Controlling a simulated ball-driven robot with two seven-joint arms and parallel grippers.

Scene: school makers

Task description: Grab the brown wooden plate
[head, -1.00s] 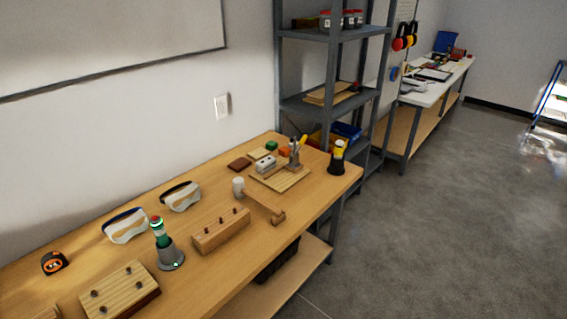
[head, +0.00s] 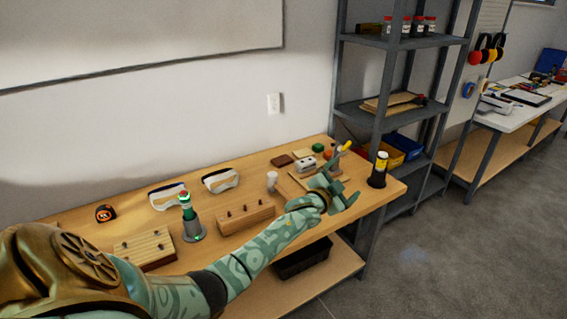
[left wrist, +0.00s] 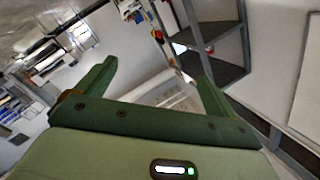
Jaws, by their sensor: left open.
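A small dark brown wooden plate (head: 281,160) lies flat on the workbench (head: 340,224) near its back edge. A lighter wooden square (head: 302,154) lies just right of it. My left gripper (head: 343,190) is open and empty at the right part of the bench, to the right of and nearer than the brown plate. In the left wrist view its two green fingers (left wrist: 157,80) stand wide apart with nothing between them. That view does not show the plate. My right gripper is not in view.
A grey shelf (head: 372,110) rises behind.

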